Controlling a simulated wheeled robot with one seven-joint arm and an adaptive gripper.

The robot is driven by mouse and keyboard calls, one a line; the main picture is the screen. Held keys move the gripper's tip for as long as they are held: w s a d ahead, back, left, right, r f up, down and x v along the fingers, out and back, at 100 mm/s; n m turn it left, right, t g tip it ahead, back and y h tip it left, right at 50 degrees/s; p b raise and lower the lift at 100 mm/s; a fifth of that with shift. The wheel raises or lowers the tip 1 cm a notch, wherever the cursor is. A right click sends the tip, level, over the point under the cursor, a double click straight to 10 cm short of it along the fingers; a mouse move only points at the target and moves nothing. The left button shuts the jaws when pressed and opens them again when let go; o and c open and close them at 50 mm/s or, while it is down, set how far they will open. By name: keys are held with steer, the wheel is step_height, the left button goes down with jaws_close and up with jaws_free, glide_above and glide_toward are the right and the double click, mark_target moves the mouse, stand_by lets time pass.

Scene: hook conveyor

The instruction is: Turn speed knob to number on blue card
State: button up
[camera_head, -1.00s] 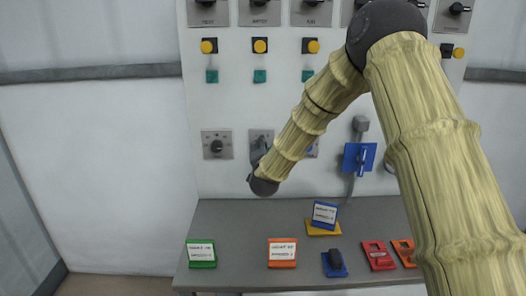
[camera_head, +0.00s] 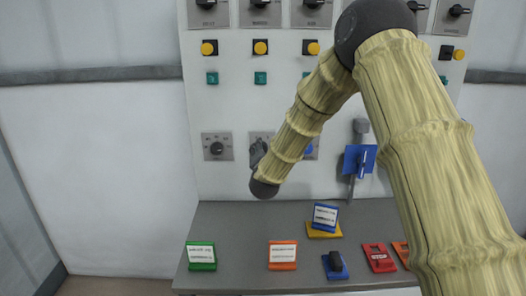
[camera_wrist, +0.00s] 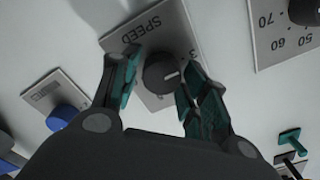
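In the wrist view the black speed knob (camera_wrist: 161,73) sits on a grey plate marked "SPEED" (camera_wrist: 142,30), with a pale pointer line and a "3" partly visible beside it. My gripper (camera_wrist: 158,82) is open, with its teal-padded fingers on either side of the knob. I cannot tell whether either finger touches it. In the head view my gripper (camera_head: 258,153) covers most of the middle panel plate (camera_head: 256,135). The blue card (camera_head: 325,214) with a white label leans upright by a yellow piece on the table; its text is too small to read.
A green card (camera_head: 201,255), an orange card (camera_head: 283,254), a blue block with a black part (camera_head: 334,265) and a red piece (camera_head: 378,257) lie on the grey table (camera_head: 235,225). A blue knob (camera_wrist: 62,117) neighbours the speed plate. A blue switch box (camera_head: 360,160) is further right.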

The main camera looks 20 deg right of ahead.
steer(key=shift+o, duration=0.6)
steer(key=shift+r, duration=0.1)
steer(key=v, duration=1.2)
